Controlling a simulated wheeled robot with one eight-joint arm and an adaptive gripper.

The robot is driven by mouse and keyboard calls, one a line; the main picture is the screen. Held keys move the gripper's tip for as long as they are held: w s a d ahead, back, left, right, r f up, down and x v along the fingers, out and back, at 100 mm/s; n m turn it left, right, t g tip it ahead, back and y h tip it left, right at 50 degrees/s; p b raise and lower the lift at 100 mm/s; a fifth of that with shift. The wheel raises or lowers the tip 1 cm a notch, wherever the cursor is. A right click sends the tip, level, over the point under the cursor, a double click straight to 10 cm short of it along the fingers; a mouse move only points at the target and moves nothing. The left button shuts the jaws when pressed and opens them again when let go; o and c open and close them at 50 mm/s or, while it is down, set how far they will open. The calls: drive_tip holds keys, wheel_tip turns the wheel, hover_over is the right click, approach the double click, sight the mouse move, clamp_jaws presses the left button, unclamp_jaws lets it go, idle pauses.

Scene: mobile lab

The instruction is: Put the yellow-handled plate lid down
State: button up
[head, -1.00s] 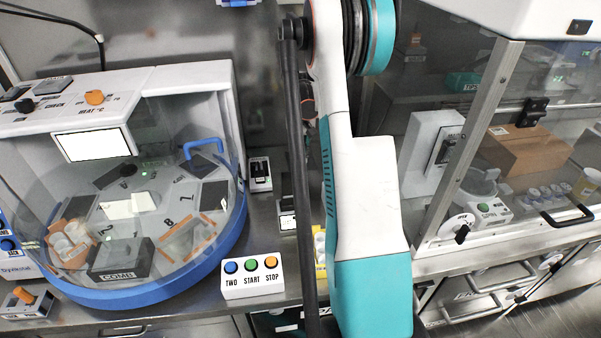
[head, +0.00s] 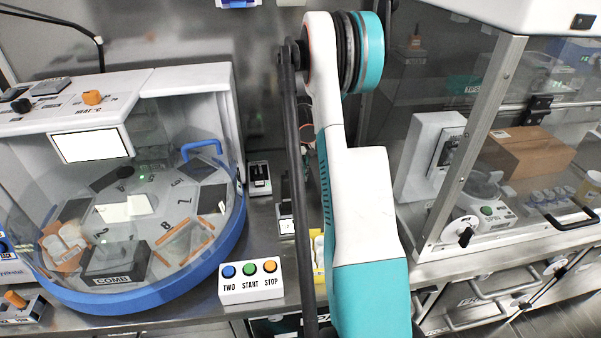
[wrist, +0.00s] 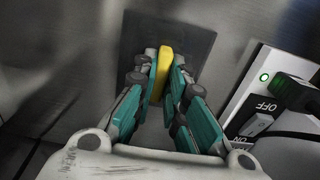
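In the wrist view, the yellow handle (wrist: 163,66) stands upright between the fingertips of my gripper (wrist: 165,73). The fingers are closed in on it from both sides. The dark grey rectangular plate lid (wrist: 197,45) spreads behind and around the handle. A metal surface lies beyond the lid. I cannot tell whether the lid touches it or hangs just above it. In the head view my arm hides the gripper and the lid.
A white switch box (wrist: 250,95) with a green light and a cable is close right of the lid. In the head view, a blue-rimmed round machine (head: 130,295) and a three-button box (head: 251,290) stand left of my arm. A glass-fronted cabinet (head: 470,150) is at right.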

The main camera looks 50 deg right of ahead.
drive_tip(key=o, duration=0.3)
wheel_tip(320, 180, up, 12)
drive_tip(key=p, duration=0.4)
drive_tip(key=shift+r, duration=0.15)
idle(0.5)
